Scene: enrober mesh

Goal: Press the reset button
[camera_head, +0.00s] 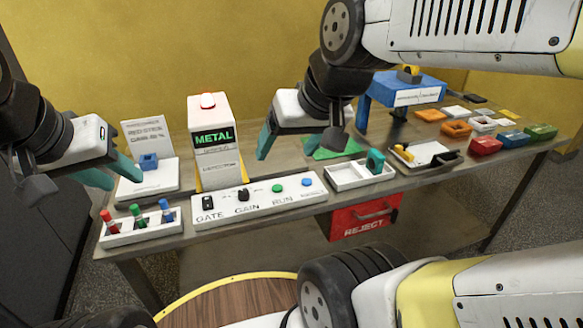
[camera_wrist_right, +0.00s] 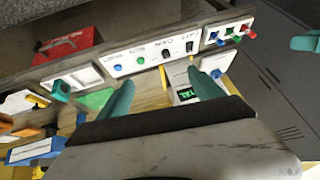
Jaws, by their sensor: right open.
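The white control panel (camera_head: 258,206) stands along the table's front edge, with GATE, GAIN and RUN labels. A round blue button (camera_head: 307,182) is at its right end, right of the green RUN button (camera_head: 277,188). The blue button also shows in the right wrist view (camera_wrist_right: 118,67), its label too blurred to read surely. My right gripper (camera_head: 300,146) is open and empty, above and behind the panel, apart from the button. In its wrist view (camera_wrist_right: 160,82) the fingers are spread below the panel. My left gripper (camera_head: 124,183) is open and empty at the left.
The METAL display unit (camera_head: 212,165) stands behind the panel. A white box with red, green and blue switches (camera_head: 141,228) sits left. A white tray (camera_head: 345,178) with a teal piece is right. The red REJECT bin (camera_head: 362,218) is below the tabletop. Several coloured blocks crowd the far right.

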